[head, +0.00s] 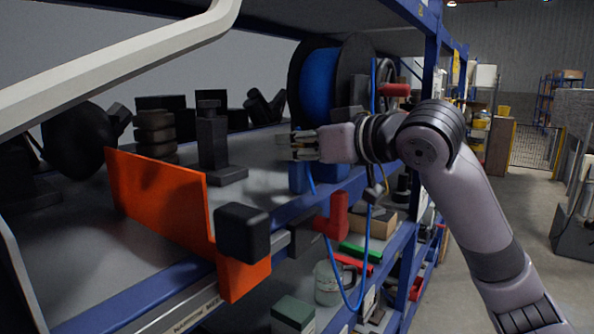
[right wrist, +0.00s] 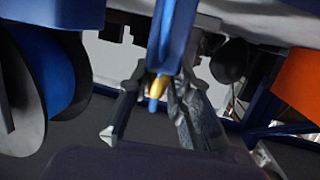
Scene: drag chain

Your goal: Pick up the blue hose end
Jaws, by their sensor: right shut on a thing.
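The blue hose hangs from a reel (head: 319,85) in a long loop below the shelf edge, and its free end rises to my right gripper (head: 297,146). In the right wrist view the blue hose end with its brass fitting (right wrist: 158,87) sits between the two dark fingers of my right gripper (right wrist: 152,108). The gripper is shut on it, just above a blue block (head: 297,176) at the shelf's front edge. In the head view the fingers hide the hose tip. My left gripper is not in view.
An orange panel (head: 160,200) and a black block (head: 243,232) stand along the shelf front at left. Dark parts, such as an upright block (head: 212,145), stand behind. A lower shelf holds a mug (head: 328,285) and boxes. The aisle floor at right is open.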

